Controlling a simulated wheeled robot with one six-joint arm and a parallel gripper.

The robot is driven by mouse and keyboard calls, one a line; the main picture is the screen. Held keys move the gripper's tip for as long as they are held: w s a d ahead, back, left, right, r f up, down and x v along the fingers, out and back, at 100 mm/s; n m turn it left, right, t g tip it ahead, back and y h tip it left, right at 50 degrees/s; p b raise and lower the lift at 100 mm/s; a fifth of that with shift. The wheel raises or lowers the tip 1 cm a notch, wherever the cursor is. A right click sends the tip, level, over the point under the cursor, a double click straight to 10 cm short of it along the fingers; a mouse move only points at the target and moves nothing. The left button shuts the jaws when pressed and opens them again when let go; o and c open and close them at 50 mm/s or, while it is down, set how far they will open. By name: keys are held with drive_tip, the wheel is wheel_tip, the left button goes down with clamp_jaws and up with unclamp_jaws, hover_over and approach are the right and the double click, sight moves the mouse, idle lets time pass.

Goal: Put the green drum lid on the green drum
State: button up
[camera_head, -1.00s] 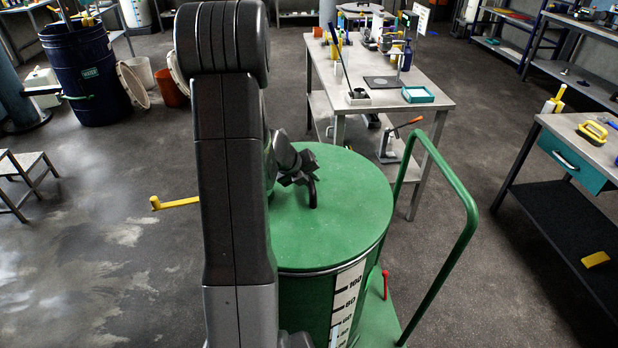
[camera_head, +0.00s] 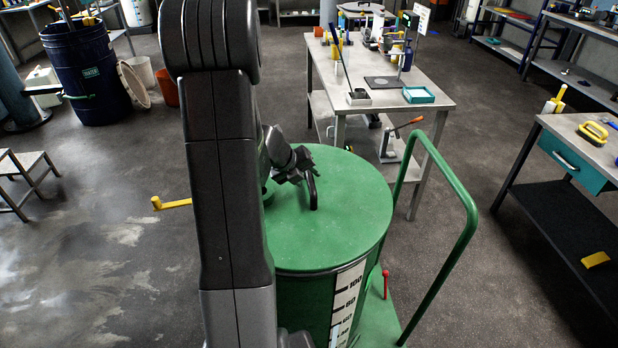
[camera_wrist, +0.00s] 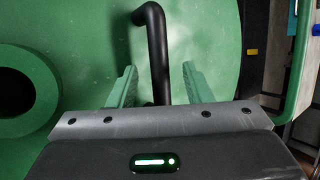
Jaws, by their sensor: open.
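The green drum lid (camera_head: 345,225) is a round green disc with a black bent handle (camera_head: 313,190) on top. It lies level on top of the green drum (camera_head: 305,300), its edge lined up with the drum's rim as far as I see. My arm hides the left side of both. My gripper (camera_head: 298,170) is at the handle, just left of it in the head view. In the wrist view, the green fingers of my gripper (camera_wrist: 160,88) are apart, one on each side of the black handle (camera_wrist: 157,50), with gaps visible. A raised green ring (camera_wrist: 25,90) with a dark hole shows at left.
The drum stands by a green cart rail (camera_head: 460,240) on the right. A yellow crank (camera_head: 172,203) sticks out at left. A workbench (camera_head: 435,100) stands behind, another bench (camera_head: 590,135) at right.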

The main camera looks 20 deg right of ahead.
sight(309, 179)
drive_tip(key=p+v, duration=0.1)
drive_tip(key=v, duration=1)
drive_tip(key=shift+p, duration=0.35)
drive_tip(key=shift+d, duration=0.15)
drive_tip(key=b+x, duration=0.3)
drive_tip(key=x, duration=1.1)
drive_tip(key=shift+f, duration=0.1)
drive_tip(key=shift+w+r+p, duration=0.1)
drive_tip(key=shift+r+p, duration=0.6)
drive_tip(key=shift+r, duration=0.05)
drive_tip(key=shift+r+p, duration=0.6)
drive_tip(key=shift+r, duration=0.2)
drive_tip(key=shift+a, duration=0.2)
